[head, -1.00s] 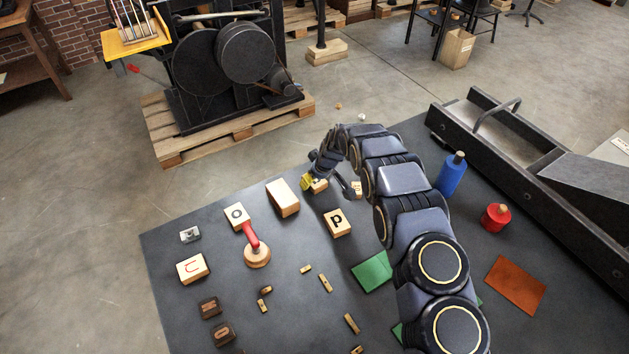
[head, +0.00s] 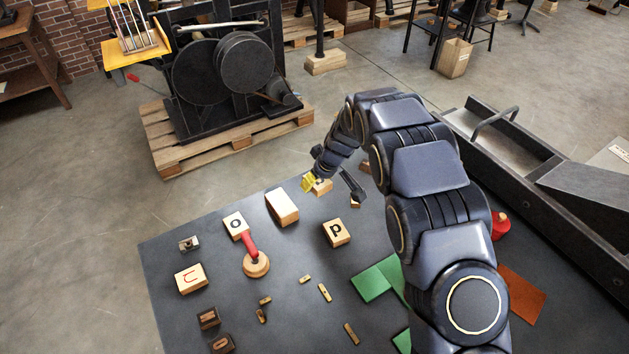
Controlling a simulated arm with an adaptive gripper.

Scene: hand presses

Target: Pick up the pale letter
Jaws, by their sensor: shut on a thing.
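My gripper (head: 329,187) is at the far edge of the dark table, with one yellow fingertip and one dark finger showing. It is shut on a small pale wooden block (head: 321,188), partly covered by the fingers; its letter face cannot be read. I cannot tell whether the block clears the table. Other pale letter blocks lie apart from it: one marked P (head: 337,233), one marked O (head: 235,225) and one with a red U-like mark (head: 190,279). Part of another small block (head: 355,204) shows below the dark finger.
A larger plain pale block (head: 282,207) stands just left of my gripper. A red-handled stamp (head: 256,264), small brass pieces (head: 324,292), dark blocks (head: 208,317) and green sheets (head: 371,284) lie nearer. A long dark press bed (head: 560,210) borders the right side.

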